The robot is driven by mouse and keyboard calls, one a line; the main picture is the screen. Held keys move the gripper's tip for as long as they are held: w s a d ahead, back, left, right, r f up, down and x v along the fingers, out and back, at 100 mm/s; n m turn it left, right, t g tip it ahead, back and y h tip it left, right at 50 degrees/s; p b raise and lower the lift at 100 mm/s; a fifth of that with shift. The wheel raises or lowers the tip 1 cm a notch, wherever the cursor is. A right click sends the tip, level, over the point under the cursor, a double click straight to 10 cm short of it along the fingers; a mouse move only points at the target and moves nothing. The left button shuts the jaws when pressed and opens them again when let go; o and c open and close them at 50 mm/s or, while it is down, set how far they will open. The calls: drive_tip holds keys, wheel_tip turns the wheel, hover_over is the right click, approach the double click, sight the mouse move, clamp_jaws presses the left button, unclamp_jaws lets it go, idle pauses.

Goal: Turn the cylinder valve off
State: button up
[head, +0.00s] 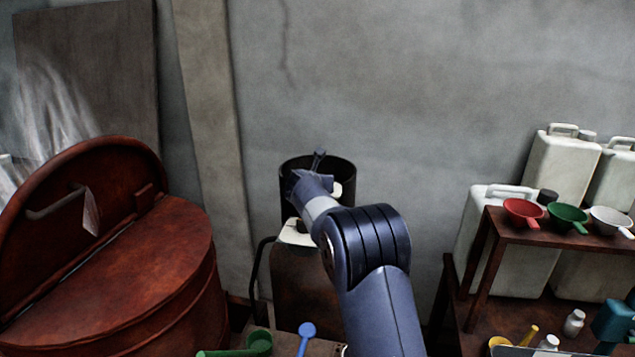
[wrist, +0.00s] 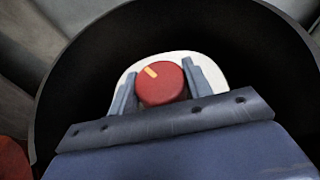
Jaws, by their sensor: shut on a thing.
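The cylinder valve shows in the wrist view as a round red knob (wrist: 161,83) with a yellow mark at its upper left. A white rounded plate (wrist: 207,68) lies behind it. My gripper (wrist: 160,85) has one finger on each side of the knob and is shut on it. In the head view my gripper (head: 312,180) reaches into a dark, open-topped collar (head: 344,172) on top of a rusty brown cylinder (head: 300,285). The knob is hidden there behind my arm.
A rusty round vat (head: 120,270) with a raised lid stands at the left. A brown rack (head: 530,234) at the right holds red, green and white scoops, with white jugs (head: 560,165) behind. A blue scoop (head: 306,332) and a green scoop (head: 258,343) lie in front.

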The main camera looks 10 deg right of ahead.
drive_tip(key=shift+r+m+g+h+p, duration=0.15)
drive_tip(key=shift+m+g+h+p, duration=0.55)
drive_tip(key=shift+m+h, duration=0.8)
drive_tip(key=o, duration=1)
drive_tip(key=b+v, duration=0.2)
drive_tip(key=v, duration=0.8)
drive_tip(key=shift+s+a, duration=0.2)
drive_tip(key=shift+s, duration=0.1)
drive_tip(key=shift+r, duration=0.1)
drive_tip(key=shift+w, duration=0.15)
